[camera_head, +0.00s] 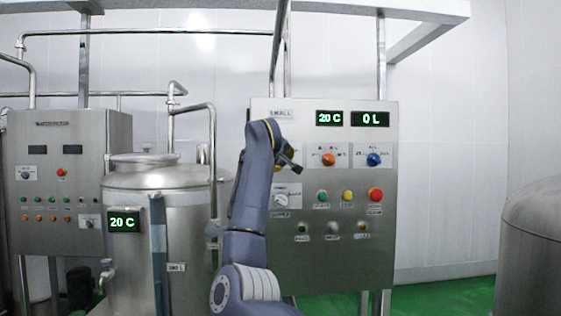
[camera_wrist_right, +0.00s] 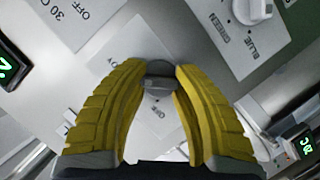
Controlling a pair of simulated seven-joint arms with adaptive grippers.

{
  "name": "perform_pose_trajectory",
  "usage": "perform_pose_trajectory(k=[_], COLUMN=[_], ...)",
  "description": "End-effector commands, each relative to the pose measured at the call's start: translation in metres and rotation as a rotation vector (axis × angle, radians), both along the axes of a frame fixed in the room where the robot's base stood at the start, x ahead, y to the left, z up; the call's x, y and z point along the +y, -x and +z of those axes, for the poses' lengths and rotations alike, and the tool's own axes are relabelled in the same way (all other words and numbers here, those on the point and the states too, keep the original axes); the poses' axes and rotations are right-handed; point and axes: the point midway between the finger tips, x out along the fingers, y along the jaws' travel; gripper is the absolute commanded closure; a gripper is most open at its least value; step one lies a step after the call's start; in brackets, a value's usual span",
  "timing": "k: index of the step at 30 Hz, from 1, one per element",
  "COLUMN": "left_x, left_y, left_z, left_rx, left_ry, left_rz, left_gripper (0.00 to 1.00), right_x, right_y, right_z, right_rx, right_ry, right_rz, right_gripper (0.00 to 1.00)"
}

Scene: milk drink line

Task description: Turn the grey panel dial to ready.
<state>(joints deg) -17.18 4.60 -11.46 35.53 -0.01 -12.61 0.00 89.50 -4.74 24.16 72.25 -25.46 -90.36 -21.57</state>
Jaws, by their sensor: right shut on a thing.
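The grey dial (camera_wrist_right: 158,82) sits between the two yellow fingers of my right gripper (camera_wrist_right: 162,72) in the right wrist view. The fingertips close on its sides. It sits on a pale plate with partly covered lettering, where "OFF" can be read just below it. I cannot tell the ready mark. In the head view my right gripper (camera_head: 289,160) is at the upper left part of the steel control panel (camera_head: 330,262), and its arm hides the dial there. My left gripper is not in view.
On the same panel are an orange knob (camera_head: 328,160), a blue knob (camera_head: 374,160), another pale knob (camera_head: 280,200) and several push buttons, including a red one (camera_head: 375,195). A steel tank (camera_head: 185,215) stands to the left, and another (camera_head: 530,240) to the right.

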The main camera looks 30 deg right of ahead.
Motion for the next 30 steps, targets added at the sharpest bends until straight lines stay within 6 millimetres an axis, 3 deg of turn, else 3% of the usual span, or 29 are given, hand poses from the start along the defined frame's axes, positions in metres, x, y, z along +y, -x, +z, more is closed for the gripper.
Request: perform_pose_trajectory(k=[13, 14, 20, 30], left_x=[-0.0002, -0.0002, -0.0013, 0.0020], left_y=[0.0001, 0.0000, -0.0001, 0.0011], left_z=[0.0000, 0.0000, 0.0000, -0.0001], left_rx=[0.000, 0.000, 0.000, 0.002], left_ry=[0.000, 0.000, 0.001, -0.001], left_rz=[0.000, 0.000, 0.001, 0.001], left_gripper=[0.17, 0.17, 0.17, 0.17], right_x=[-0.0034, -0.0034, -0.0020, 0.0009], right_y=[0.0004, 0.0004, 0.0001, 0.0017], right_z=[-0.0035, -0.0035, -0.0023, -0.0001], right_rx=[0.002, 0.002, 0.000, -0.003], right_ry=[-0.010, -0.010, -0.008, -0.007], right_rz=[-0.005, -0.005, -0.003, -0.001], right_gripper=[1.00, 0.67, 0.44, 0.41])
